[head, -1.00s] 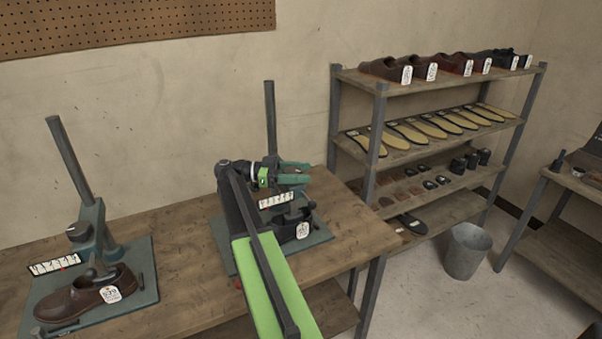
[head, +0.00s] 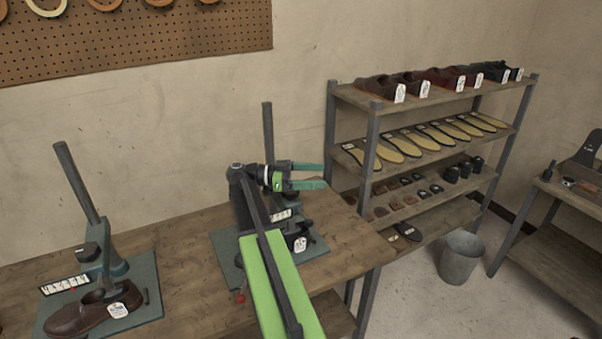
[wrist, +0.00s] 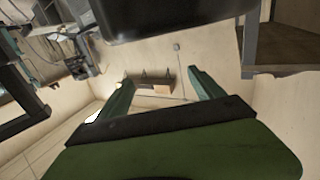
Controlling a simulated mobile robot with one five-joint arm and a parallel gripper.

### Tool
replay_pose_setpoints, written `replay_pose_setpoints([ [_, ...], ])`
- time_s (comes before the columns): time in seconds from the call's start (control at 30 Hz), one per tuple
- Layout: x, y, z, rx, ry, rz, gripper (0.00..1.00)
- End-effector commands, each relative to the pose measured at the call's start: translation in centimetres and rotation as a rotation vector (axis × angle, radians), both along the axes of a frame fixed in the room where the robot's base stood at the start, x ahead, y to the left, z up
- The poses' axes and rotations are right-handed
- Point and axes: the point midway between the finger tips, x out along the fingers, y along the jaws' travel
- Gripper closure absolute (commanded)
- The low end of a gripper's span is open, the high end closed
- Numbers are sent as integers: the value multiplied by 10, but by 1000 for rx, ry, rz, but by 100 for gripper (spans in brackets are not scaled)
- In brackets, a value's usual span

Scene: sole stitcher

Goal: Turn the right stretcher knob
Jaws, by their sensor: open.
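The right shoe stretcher stands on a green base plate (head: 222,262) on the workbench, with a tall dark post (head: 268,135), a white label strip (head: 281,215) and a dark tagged shoe (head: 300,240). Its knob is hidden behind my arm and gripper. My gripper (head: 322,176) is above this stretcher, right of the post, with its green fingers apart, empty and pointing right. In the wrist view my gripper (wrist: 162,78) is open with nothing between the fingers. The left stretcher (head: 110,262) shows its dark knob (head: 88,250) and holds a brown shoe (head: 78,320).
A shelf rack (head: 372,150) with shoes, soles and heels stands right of the workbench (head: 345,240). A metal bucket (head: 461,258) is on the floor beside it, and another bench (head: 560,207) is at far right. A pegboard (head: 150,45) hangs on the wall.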

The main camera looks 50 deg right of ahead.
Motion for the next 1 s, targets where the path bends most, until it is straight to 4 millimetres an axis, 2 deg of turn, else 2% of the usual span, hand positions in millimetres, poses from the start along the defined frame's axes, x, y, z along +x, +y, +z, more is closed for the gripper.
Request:
replay_pose_setpoints([
  [0.03,-15,-1,15,0,0,-3,23],
  [0.1,-29,-6,23,0,0,-2,23],
  [0.3,-53,-15,35,0,0,0,23],
  [0.5,-58,-17,36,0,0,0,23],
  [0.77,-52,-13,35,1,-1,11,23],
  [0.87,-25,12,31,18,-8,73,23],
  [0.97,18,68,9,130,-29,205,23],
  [1.0,36,98,-8,222,-33,276,23],
])
